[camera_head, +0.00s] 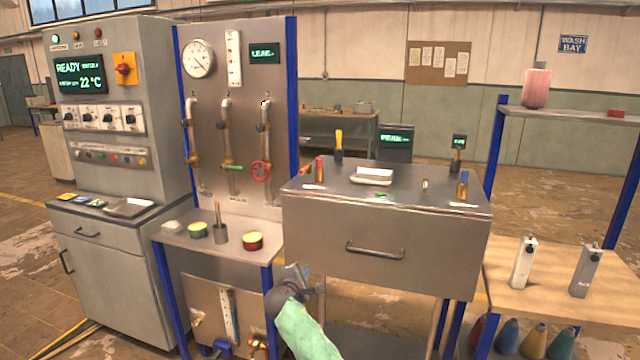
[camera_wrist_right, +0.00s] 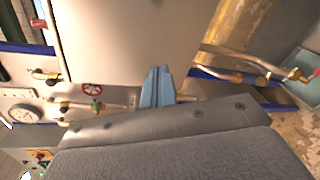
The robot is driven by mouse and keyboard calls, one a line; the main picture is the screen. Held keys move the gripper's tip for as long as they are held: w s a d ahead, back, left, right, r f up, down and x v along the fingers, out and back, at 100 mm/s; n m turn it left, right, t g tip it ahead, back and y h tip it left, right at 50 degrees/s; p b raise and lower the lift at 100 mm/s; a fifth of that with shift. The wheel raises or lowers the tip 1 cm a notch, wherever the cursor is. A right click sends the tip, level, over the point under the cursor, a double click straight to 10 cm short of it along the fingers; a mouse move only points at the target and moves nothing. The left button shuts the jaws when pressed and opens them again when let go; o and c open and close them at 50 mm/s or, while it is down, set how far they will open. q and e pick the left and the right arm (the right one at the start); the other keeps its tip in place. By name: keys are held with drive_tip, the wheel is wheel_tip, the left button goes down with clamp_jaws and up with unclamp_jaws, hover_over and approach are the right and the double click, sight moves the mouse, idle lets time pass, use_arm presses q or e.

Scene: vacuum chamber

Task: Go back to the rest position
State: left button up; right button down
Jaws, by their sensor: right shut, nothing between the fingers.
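My right gripper (camera_head: 303,272) is low in the centre of the head view, at the end of my arm with a green sleeve. It is in front of the gap between the valve panel's small shelf and the steel cabinet (camera_head: 375,240). In the right wrist view its blue-grey fingers (camera_wrist_right: 157,86) are together with nothing between them. They appear apart from the furniture around them. My left gripper is in neither view.
The valve panel (camera_head: 215,150) with a red handwheel (camera_head: 261,170) stands left of centre, its shelf (camera_head: 180,243) holding small tins. A control console (camera_head: 120,160) is further left. A wooden-topped bench (camera_head: 550,290) with two pale upright devices stands right.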

drive_tip(key=s+d+f+m+g+y, duration=0.2)
drive_tip(key=s+d+f+m+g, duration=0.15)
drive_tip(key=s+f+m, duration=0.4)
drive_tip(key=s+d+f+m+g+y, duration=0.2)
drive_tip(key=s+d+f+m, duration=0.25)
drive_tip(key=s+f, duration=0.5)
drive_tip(key=s+d+f+m+g+y, duration=0.25)
drive_tip(key=s+d+f+m, duration=0.25)
drive_tip(key=s+f, duration=0.35)
drive_tip(key=s+d+f+g, duration=0.2)
drive_tip(key=s+f, duration=0.5)
drive_tip(key=s, duration=0.6)
drive_tip(key=s+d+f+g, duration=0.2)
drive_tip(key=s+f, duration=0.5)
drive_tip(key=s, duration=0.6)
drive_tip(key=s+d+f+m+g+h, duration=0.1)
drive_tip(key=s+d+f, duration=0.3)
drive_tip(key=s+f, duration=0.4)
drive_tip(key=s, duration=0.5)
drive_tip(key=shift+d+g, duration=0.3)
drive_tip(key=shift+g, duration=0.1)
